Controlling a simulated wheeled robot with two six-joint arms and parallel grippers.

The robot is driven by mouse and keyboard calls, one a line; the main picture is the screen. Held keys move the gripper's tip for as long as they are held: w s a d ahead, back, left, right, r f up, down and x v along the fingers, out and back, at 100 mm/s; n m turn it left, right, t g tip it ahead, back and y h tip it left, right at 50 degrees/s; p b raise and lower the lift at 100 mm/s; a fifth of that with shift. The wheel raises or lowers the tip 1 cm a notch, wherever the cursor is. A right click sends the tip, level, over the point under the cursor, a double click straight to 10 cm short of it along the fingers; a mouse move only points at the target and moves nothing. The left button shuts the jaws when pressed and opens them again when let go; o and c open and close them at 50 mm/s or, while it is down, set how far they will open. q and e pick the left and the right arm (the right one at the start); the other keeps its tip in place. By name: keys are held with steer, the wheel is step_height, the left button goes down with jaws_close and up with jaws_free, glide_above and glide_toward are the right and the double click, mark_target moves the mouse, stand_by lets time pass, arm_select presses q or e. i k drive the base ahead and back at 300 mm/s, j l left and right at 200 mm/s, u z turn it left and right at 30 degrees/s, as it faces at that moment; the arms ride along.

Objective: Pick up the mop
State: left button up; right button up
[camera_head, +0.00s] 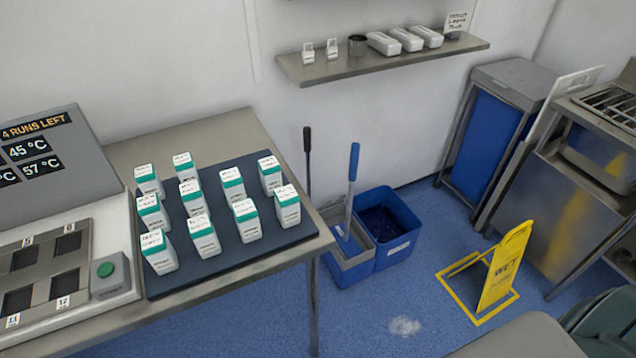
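A mop (350,190) with a blue grip at its top and a grey shaft stands nearly upright in a blue bucket (395,222) set on the floor. Its lower end is hidden inside the grey-rimmed front part of the bucket. A second, black-topped handle (308,160) stands to its left behind the table edge; its lower end is hidden, so I cannot tell what tool it is. Neither of my grippers is in view.
A metal table (215,130) with several white-and-green boxes on a dark mat (270,235) stands left of the mop. A yellow wet-floor sign (505,265) and a white patch (405,326) are on the blue floor. A wall shelf (340,70) hangs above.

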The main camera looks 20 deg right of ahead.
mark_target(348, 248)
steer(key=z, duration=1.3)
steer(key=i+l+u, duration=0.45)
steer(key=i+l, duration=0.15)
steer(key=l, duration=0.25)
